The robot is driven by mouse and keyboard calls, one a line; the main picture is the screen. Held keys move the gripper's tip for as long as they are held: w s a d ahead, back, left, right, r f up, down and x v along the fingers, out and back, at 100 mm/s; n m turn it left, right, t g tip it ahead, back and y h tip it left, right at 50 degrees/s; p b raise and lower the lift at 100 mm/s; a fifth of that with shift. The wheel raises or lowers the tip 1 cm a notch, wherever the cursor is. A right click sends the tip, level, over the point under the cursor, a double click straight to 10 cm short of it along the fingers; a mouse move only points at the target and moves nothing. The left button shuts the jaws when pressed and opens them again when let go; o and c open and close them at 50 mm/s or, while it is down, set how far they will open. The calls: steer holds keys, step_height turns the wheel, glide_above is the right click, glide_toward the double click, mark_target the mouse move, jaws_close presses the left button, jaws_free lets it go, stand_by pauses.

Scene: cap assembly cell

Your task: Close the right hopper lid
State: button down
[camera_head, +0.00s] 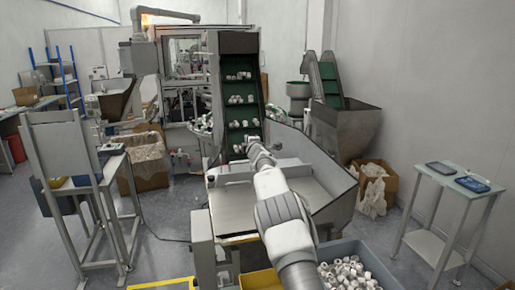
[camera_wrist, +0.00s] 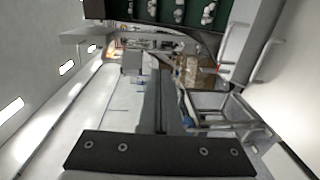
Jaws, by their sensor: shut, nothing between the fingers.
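The hopper (camera_head: 202,228) stands at the centre of the head view, in front of a dark green inclined conveyor. A pale flat panel (camera_head: 238,209) lies level over its left part. On the right, a grey sheet panel (camera_head: 312,152) stands tilted up; it looks like the raised right lid, but I cannot tell it surely from the hopper wall. My arm reaches across the hopper and hides part of its middle. My gripper (camera_head: 253,146) is beyond the pale panel, near the conveyor foot. In the wrist view my gripper (camera_wrist: 163,75) is shut and empty.
The green conveyor (camera_head: 242,100) carries white caps. A blue-grey bin of caps (camera_head: 348,250) and a yellow bin (camera_head: 258,280) are in front. A side table (camera_head: 452,182) is at right, a metal stand (camera_head: 70,150) at left. A second metal hopper (camera_head: 345,125) stands behind.

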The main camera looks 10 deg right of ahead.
steer(key=s+d+r+m+g+h+b, duration=0.15)
steer(key=s+m+b, duration=0.4)
steer(key=s, duration=1.25)
steer(key=s+d+m+g+h+b, duration=0.1)
steer(key=s+d+m+g+b, duration=0.4)
steer(key=s, duration=1.3)
steer(key=s+a+f+m+g, duration=0.1)
steer(key=s+a+f+m, duration=0.1)
steer(key=s, duration=0.8)
steer(key=s+a+f+m+g+y, duration=0.1)
steer(key=s+a+f, duration=0.4)
steer(key=s, duration=0.6)
steer(key=s+a+f+m+g+y, duration=0.1)
steer(key=s+a+f+m+g, duration=0.2)
steer(key=s, duration=0.8)
steer(key=shift+a+f+m+p, duration=0.3)
steer(key=shift+f+m+p, duration=0.1)
steer(key=shift+m, duration=0.55)
